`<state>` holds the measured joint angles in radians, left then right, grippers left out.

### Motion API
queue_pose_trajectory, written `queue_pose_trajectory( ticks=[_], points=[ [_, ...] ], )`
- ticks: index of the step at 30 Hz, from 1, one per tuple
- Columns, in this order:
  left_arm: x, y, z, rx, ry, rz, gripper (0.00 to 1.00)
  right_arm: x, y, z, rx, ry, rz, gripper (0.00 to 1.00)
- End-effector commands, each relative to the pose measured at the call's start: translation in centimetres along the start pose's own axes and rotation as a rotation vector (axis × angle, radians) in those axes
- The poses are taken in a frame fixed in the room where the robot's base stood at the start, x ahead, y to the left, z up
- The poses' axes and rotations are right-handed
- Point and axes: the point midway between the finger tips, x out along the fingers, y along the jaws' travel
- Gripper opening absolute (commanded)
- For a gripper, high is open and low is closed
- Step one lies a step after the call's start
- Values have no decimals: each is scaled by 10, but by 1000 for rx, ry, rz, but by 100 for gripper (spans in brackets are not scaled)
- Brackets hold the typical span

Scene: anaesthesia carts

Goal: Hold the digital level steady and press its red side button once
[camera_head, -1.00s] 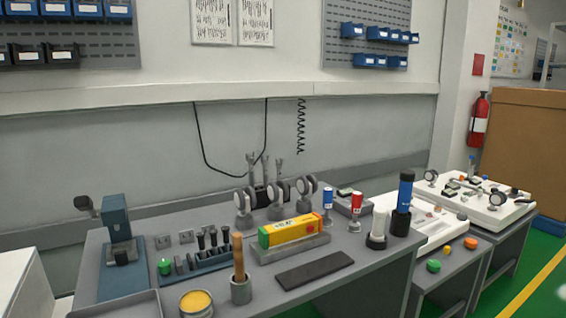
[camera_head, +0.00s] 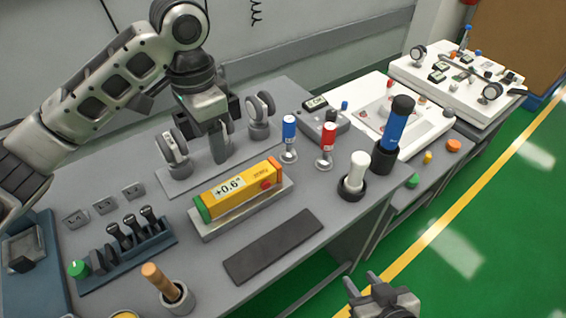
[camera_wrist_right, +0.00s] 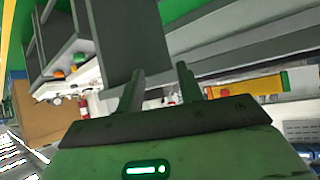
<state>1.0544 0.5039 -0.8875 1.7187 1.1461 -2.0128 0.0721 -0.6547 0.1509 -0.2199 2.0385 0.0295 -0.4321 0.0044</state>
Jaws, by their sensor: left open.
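The digital level (camera_head: 240,190) is a yellow bar with a green left end and an orange right end. It lies on a grey block (camera_head: 245,211), its display reading about +0.6°. Its red button (camera_head: 266,184) is on the face towards me, near the right end. My left gripper (camera_head: 218,128) is open, pointing down behind the level and apart from it; it hides part of what stands there. My right gripper (camera_head: 362,282) is open and empty, low in front of the table and right of the level. In the right wrist view its fingers (camera_wrist_right: 162,88) are apart; the level (camera_wrist_right: 262,84) shows at right.
Round gauges on stands (camera_head: 176,155) flank my left gripper. Blue-topped (camera_head: 289,135) and red-topped (camera_head: 327,143) holders, a white cylinder (camera_head: 356,172) and a blue-black cylinder (camera_head: 394,130) stand right of the level. A dark mat (camera_head: 273,246) lies bare in front.

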Motion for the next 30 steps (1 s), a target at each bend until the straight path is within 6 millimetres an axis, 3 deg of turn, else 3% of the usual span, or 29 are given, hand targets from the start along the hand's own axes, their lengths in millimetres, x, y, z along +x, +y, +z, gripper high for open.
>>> queue_pose_trajectory(
  ticks=[5,15,24,30],
  points=[
    [0,0,0,0,3,0,64,16,-21,-22,34,50,-119,36],
    [0,0,-1,0,4,-1,64,47,-78,-92,171,151,-510,36],
    [0,0,-1,1,4,-1,64,62,-81,-135,315,145,-698,36],
    [0,0,-1,1,4,0,64,67,-74,-148,374,135,-732,36]
  ],
)
